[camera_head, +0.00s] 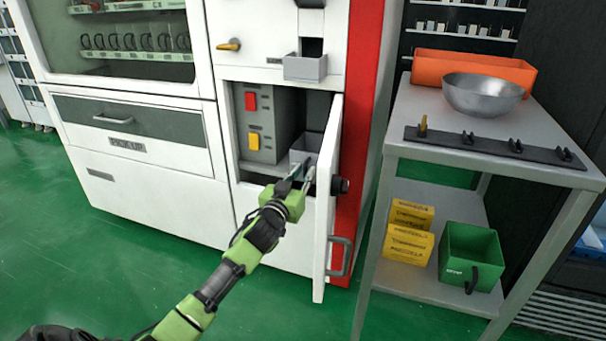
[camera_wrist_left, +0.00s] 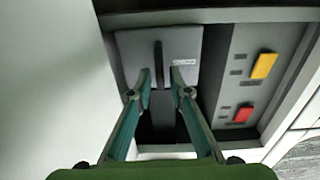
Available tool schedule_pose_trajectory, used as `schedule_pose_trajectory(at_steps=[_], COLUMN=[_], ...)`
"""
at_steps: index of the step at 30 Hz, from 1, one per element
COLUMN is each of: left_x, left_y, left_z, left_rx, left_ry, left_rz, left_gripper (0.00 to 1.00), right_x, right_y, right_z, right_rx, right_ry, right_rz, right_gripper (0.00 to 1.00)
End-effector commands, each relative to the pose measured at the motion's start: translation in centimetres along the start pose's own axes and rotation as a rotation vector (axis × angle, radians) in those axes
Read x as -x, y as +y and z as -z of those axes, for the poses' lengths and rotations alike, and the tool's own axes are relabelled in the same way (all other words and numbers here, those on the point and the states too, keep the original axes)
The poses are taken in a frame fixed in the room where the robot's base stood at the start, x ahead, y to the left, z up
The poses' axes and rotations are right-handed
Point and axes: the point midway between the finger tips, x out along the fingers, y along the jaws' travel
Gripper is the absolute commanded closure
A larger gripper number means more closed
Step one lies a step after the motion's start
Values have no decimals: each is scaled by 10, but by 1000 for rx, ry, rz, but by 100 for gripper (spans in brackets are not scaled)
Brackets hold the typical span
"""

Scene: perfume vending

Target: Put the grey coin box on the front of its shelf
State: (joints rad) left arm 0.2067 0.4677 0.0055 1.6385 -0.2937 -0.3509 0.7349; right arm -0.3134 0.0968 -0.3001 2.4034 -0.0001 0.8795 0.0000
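The grey coin box (camera_wrist_left: 185,45), marked with small lettering and carrying a dark upright handle, fills the upper middle of the left wrist view. In the head view the coin box (camera_head: 308,142) shows as a light grey shape inside the open compartment, partly hidden by the door and my gripper. A pale shelf (camera_head: 258,169) runs along the compartment's lower opening. My left gripper (camera_head: 297,176) reaches in at the doorway. In the wrist view its fingers (camera_wrist_left: 161,76) are apart, one on each side of the handle; I cannot tell whether they touch it. My right gripper is not in view.
The open white door (camera_head: 325,210) stands close to the right of my left arm. A panel with a red button (camera_head: 251,101) and a yellow button (camera_head: 253,141) is left of the box. A grey table (camera_head: 420,115) with a metal bowl (camera_head: 483,95) stands to the right.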

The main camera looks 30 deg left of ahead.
Motion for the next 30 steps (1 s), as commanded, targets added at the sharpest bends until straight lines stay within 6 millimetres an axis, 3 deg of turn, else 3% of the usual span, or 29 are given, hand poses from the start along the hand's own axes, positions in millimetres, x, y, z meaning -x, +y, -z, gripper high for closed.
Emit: schedule_pose_trajectory(at_steps=[14,30], left_x=[5,95], left_y=[1,0], left_z=[3,4], left_rx=[0,1], left_ry=[0,-2], left_rz=[-1,0], left_gripper=[76,76], right_x=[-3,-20], right_y=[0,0], right_z=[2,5], right_rx=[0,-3], right_ry=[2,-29], right_rz=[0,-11], right_gripper=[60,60])
